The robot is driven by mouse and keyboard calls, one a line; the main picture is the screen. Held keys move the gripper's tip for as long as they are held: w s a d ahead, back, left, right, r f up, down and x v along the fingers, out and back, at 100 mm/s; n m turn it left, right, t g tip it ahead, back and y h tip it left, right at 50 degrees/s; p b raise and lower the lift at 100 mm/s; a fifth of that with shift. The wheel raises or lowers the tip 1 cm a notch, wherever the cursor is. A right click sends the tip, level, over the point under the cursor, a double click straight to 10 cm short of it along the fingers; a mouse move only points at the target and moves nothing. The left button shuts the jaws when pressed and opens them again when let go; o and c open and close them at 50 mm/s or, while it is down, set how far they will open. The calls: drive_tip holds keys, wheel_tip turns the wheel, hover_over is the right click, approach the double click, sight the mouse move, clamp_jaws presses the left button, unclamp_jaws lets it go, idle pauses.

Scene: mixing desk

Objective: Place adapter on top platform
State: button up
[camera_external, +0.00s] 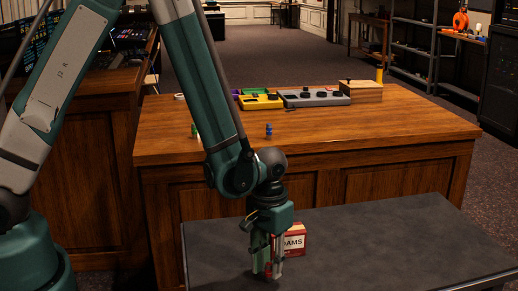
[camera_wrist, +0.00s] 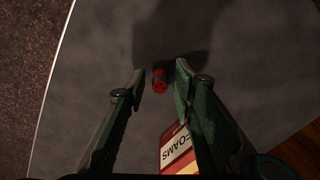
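A small red cylindrical piece with dark holes in its end, which looks like the adapter (camera_wrist: 160,80), sits over the dark grey surface in the wrist view. My gripper (camera_wrist: 160,70) is open, its two fingers on either side of the adapter, with visible gaps between. In the external view my gripper (camera_external: 266,268) points down, low over the grey table (camera_external: 380,240). There the adapter is mostly hidden by the fingers. The brown wooden desk (camera_external: 340,135) stands behind and higher than the grey table; which surface is the top platform I cannot tell.
A red and cream box lettered "FOAMS" (camera_wrist: 178,148) stands close beside my right finger; the box also shows behind my gripper (camera_external: 292,240). Yellow and grey consoles (camera_external: 315,98), a wooden box (camera_external: 362,91) and small green and blue pieces (camera_external: 268,131) are on the desk.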

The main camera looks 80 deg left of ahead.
wheel_tip(320, 180, up, 10)
drive_tip(key=p, duration=0.2)
drive_tip(key=shift+r+p, duration=0.2)
drive_tip(key=shift+p, duration=0.15)
idle(0.7)
wheel_tip(320, 180, up, 21)
drive_tip(key=m+t, duration=0.3)
hover_over(269, 264)
drive_tip(key=s+d, duration=0.6)
drive_tip(key=d, duration=0.2)
drive_tip(key=s+d+r+m+t, duration=0.3)
drive_tip(key=s+d+r, duration=0.4)
drive_tip(key=s+r, duration=0.3)
drive_tip(key=shift+s+d+m+t, duration=0.25)
drive_tip(key=shift+s+m+t, duration=0.25)
drive_tip(key=shift+s, duration=0.6)
drive_tip(key=shift+r, duration=0.1)
